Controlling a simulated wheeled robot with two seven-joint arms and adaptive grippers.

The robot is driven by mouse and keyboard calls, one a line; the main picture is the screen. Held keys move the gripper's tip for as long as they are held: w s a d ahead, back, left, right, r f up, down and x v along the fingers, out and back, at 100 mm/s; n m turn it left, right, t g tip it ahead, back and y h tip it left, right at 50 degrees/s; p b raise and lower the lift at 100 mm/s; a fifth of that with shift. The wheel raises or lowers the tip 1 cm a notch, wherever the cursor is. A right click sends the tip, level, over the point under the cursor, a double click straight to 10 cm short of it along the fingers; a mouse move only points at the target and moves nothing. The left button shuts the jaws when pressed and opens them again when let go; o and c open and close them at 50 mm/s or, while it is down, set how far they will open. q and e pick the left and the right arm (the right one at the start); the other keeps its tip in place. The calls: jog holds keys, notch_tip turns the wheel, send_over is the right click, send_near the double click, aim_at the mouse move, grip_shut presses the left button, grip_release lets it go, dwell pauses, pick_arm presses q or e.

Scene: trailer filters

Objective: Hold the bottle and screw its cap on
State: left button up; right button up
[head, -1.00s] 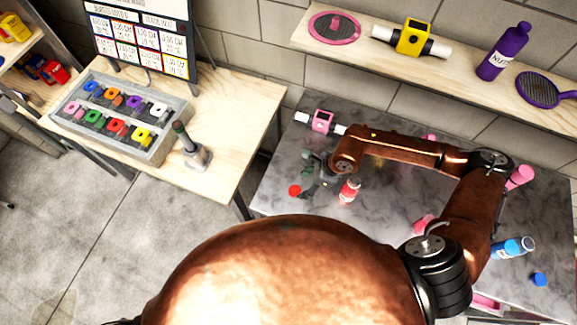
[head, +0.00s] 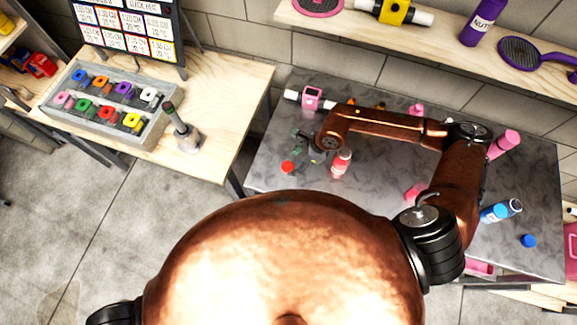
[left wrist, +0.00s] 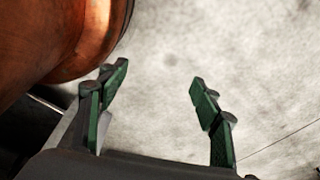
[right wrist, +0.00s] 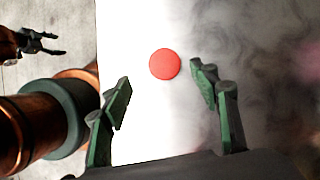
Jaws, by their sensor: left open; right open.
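A small red bottle (head: 341,164) with a pale label stands on the grey marbled table. A round red cap (head: 288,167) lies on the table to its left, near the front left edge; it also shows in the right wrist view (right wrist: 164,64). My right gripper (head: 306,148) is open and empty beside the cap and bottle. In the right wrist view its fingers (right wrist: 160,90) stand apart, with the cap ahead between their tips and not gripped. My left gripper (left wrist: 157,92) is open and empty over the floor, and it also shows in the right wrist view (right wrist: 55,43).
A blue bottle (head: 494,213) and a blue cap (head: 528,241) are on the table's right. Pink items and a pink-and-white part (head: 312,98) are also there. A wooden table with a block tray (head: 150,150) stands left; a wall shelf (head: 400,28) runs above.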

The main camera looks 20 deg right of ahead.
aim_at(288, 166)
jog(key=shift+a+f, duration=0.15)
jog(key=shift+f, duration=0.1)
jog(key=x, duration=0.2)
jog(key=w+x, duration=0.1)
jog(key=x, duration=0.1)
jog(key=shift+p, duration=0.35)
jog(key=shift+s+f, duration=0.15)
jog(key=shift+f, duration=0.25)
jog(key=shift+c, duration=0.3)
jog(key=c, duration=0.6)
pick_arm(q)
jog(key=s, duration=0.3)
jog(key=shift+s+r, duration=0.1)
jog(key=shift+r, duration=0.15)
pick_arm(e)
jog(key=shift+c, duration=0.9)
